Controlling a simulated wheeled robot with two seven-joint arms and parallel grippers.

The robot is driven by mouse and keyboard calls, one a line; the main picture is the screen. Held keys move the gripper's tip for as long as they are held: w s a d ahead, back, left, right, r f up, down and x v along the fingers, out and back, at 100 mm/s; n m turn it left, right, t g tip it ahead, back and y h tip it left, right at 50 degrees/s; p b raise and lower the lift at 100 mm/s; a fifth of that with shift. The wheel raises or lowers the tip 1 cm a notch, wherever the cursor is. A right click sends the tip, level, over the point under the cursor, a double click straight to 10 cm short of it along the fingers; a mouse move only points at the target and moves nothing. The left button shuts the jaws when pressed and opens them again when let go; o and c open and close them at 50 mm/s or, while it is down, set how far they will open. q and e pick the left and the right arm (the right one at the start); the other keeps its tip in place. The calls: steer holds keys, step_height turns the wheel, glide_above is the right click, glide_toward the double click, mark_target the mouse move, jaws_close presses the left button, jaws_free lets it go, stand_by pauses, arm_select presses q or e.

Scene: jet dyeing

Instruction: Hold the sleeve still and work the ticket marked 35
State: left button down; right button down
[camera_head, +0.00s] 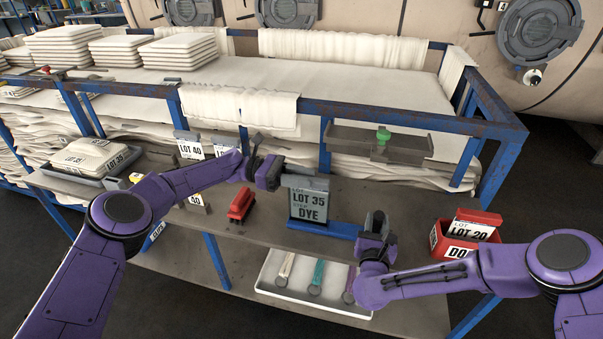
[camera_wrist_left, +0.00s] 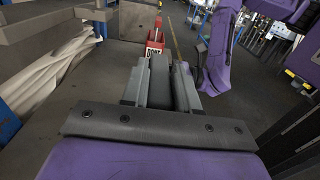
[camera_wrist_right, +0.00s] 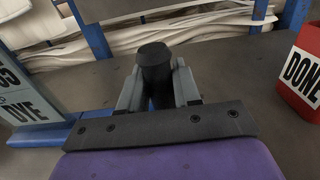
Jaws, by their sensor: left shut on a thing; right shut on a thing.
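The grey sleeve (camera_head: 309,212) stands upright on a blue base (camera_head: 327,230) on the bench and reads LOT 35, STEP, DYE. It also shows at the left of the right wrist view (camera_wrist_right: 22,92). My right gripper (camera_head: 375,222) is shut on the dark round post (camera_wrist_right: 154,70) at the right end of the blue base.
A red DONE box (camera_head: 440,240) with a LOT 20 ticket (camera_head: 470,228) stands to the right. A red clamp-like tool (camera_head: 241,206) lies left of the sleeve. A white tray (camera_head: 318,305) sits on the lower shelf. A blue rail (camera_head: 390,115) crosses behind.

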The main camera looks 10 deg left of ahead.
stand_by(0.4)
arm_select(q)
steer(key=c, duration=0.8)
jaws_free()
steer(key=a, duration=0.7)
steer(key=shift+w+a, duration=0.25)
steer(key=shift+w, duration=0.15)
arm_select(e)
steer(key=c, duration=0.7)
jaws_free()
